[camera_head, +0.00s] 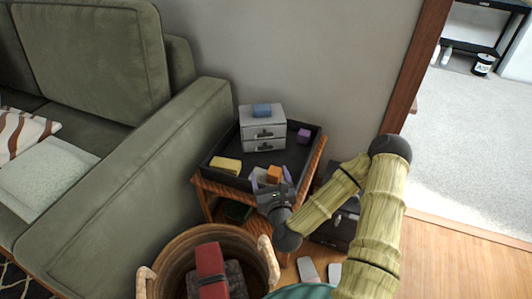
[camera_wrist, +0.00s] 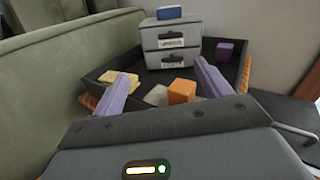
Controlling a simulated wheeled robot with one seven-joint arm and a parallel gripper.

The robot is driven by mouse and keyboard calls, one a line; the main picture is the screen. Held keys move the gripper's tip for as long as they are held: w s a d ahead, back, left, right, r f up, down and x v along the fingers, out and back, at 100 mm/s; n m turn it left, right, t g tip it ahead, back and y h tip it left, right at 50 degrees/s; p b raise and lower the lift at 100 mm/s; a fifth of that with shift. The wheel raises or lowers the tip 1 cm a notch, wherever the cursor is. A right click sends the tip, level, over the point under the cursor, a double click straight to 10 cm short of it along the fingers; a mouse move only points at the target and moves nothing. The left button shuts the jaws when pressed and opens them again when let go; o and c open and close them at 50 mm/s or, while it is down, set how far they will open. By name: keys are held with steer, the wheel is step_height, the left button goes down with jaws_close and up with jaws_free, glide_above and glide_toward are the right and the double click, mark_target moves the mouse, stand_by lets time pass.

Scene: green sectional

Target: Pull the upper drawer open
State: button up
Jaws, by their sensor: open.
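A small light grey chest with two drawers stands at the back of a black tray (camera_head: 226,166) on a wooden side table. Its upper drawer (camera_head: 264,134) is shut and has a dark handle; it also shows in the wrist view (camera_wrist: 187,36). The lower drawer (camera_head: 265,145) is shut too; it shows in the wrist view (camera_wrist: 188,57). My gripper (camera_head: 270,178) is at the tray's front edge, apart from the chest. In the wrist view its two purple fingers (camera_wrist: 166,84) are spread and empty, pointing toward the chest.
In the tray are an orange cube (camera_head: 273,174), a yellow block (camera_head: 226,165) and a purple cube (camera_head: 304,135). A blue block (camera_head: 262,110) lies on the chest. A green sofa (camera_head: 140,210) borders the left; a wicker basket (camera_head: 165,262) stands in front.

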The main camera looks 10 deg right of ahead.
mark_target(265, 136)
steer(key=shift+d+f+m+h, duration=0.45)
steer(key=shift+f+m+h, duration=0.05)
steer(key=shift+m, duration=0.3)
steer(key=shift+s+d+r, duration=0.1)
steer(key=shift+d+r, duration=0.1)
steer(key=w+b, duration=0.1)
steer(key=w, duration=0.4)
steer(key=w+b, duration=0.2)
steer(key=w, duration=0.4)
steer(key=w+d+b, duration=0.1)
steer(key=w, duration=0.5)
steer(key=shift+w, duration=0.2)
